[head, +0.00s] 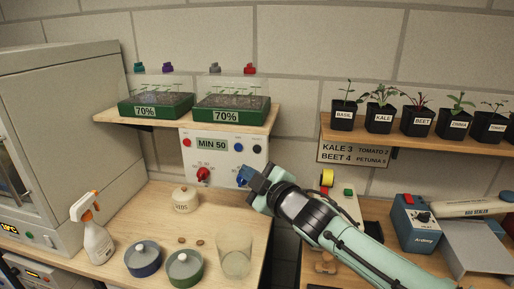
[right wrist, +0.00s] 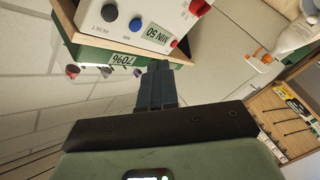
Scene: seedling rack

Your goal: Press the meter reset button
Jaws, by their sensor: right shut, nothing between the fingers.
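The meter (head: 222,160) is a white panel under the wall shelf, with a "MIN 50" display. Along its top are a red button (head: 187,142), a blue button (head: 239,147) and a black button (head: 257,149). In the right wrist view the meter shows upside down, with the black button (right wrist: 110,14) beside small print that seems to read RESET, and the blue button (right wrist: 135,24). My right gripper (head: 254,174) is shut and empty, in front of the meter's lower right. Its fingers (right wrist: 156,76) point toward the panel; contact cannot be told. My left gripper is out of view.
Green seedling trays (head: 232,117) stand on the shelf (head: 178,124) above. A red knob (head: 203,174) is low on the meter. A spray bottle (head: 95,230), lidded pots (head: 143,259) and a glass beaker (head: 235,255) stand on the bench below. Potted seedlings (head: 421,121) line the right shelf.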

